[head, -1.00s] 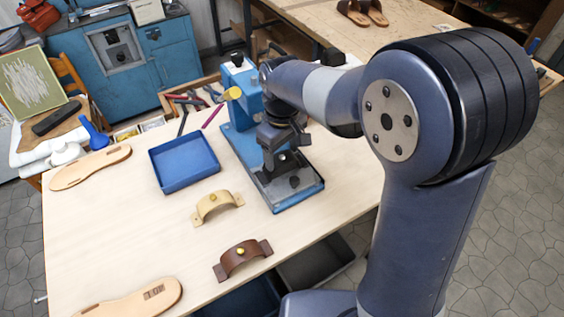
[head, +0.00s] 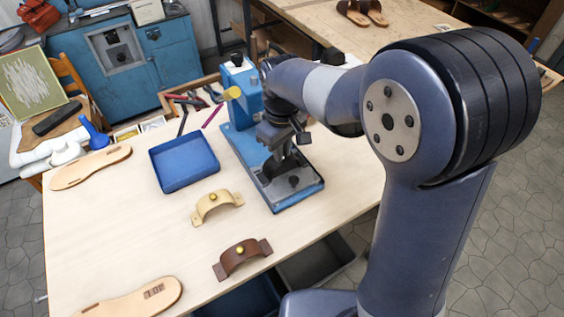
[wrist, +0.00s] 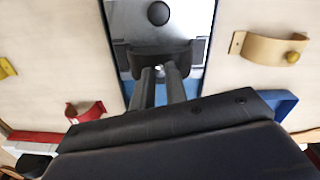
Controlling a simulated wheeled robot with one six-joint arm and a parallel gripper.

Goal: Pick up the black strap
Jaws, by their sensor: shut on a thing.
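My gripper (head: 279,143) is over the base of the blue press, its fingers pointing down. In the wrist view the two fingers (wrist: 162,86) are close together, shut on the black strap (wrist: 165,53), a dark piece across their tips. In the head view the black strap (head: 270,170) is a dark curved shape below the gripper, partly hidden. It is over the press's metal plate; I cannot tell whether it touches it.
The blue press (head: 238,90) stands close beside my gripper; a black knob (head: 294,181) is on its base. A tan strap (head: 217,204), brown strap (head: 242,258) and blue tray (head: 185,162) are left of it. A red strap (wrist: 85,112) shows in the wrist view. Table between is clear.

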